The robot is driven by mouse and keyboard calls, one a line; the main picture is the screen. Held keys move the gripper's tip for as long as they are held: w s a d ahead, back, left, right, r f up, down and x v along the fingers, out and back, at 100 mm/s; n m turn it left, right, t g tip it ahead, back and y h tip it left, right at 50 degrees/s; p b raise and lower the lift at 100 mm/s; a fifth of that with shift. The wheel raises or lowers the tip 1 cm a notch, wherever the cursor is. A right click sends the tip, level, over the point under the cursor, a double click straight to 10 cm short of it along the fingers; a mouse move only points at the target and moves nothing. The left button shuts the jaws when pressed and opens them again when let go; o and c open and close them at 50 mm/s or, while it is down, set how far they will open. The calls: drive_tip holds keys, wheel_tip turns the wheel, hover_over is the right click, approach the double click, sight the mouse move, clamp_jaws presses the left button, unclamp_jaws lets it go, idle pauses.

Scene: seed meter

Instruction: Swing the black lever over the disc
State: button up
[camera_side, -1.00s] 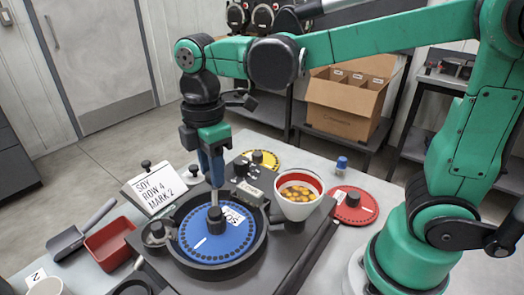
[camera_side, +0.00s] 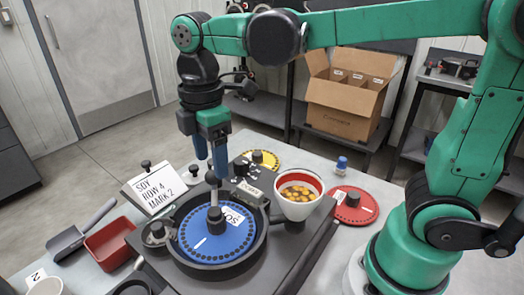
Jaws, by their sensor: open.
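The blue disc (camera_side: 205,246) lies flat in the round black housing (camera_side: 262,250), with a black hub knob (camera_side: 215,216) at its middle and a white label near its right edge. A short metal rod topped by a black ball (camera_side: 211,178) shows just above the hub. I cannot tell for certain which of these is the black lever.
A white cup of seeds (camera_side: 300,203) stands right of the disc, with a red disc (camera_side: 354,208) beyond it. A yellow disc (camera_side: 263,158) lies behind. A sign (camera_side: 157,188), a red tray (camera_side: 108,243) and a scoop (camera_side: 82,234) are at left.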

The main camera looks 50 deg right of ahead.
drive_tip(key=shift+r, duration=1.65)
drive_tip(key=shift+s+d+f+m, duration=0.2)
drive_tip(key=shift+d+m, duration=0.15)
drive_tip(key=shift+m, duration=0.25)
drive_tip(key=s+d+f+m+t, duration=0.1)
drive_tip(key=d+f+m+t, duration=0.1)
drive_tip(key=m, duration=0.2)
drive_tip(key=d+f+m+t, duration=0.2)
drive_tip(key=m, duration=0.2)
drive_tip(key=s+d+f+m+t, duration=0.1)
drive_tip(key=d+f+m+t, duration=0.1)
drive_tip(key=m, duration=0.2)
drive_tip(key=shift+s+d+m+t, duration=0.15)
drive_tip(key=shift+s+m+t, duration=0.15)
drive_tip(key=shift+s+m, duration=0.1)
drive_tip(key=shift+d+f+m+t, duration=0.2)
drive_tip(key=shift+m+t, duration=0.1)
drive_tip(key=shift+m, duration=0.3)
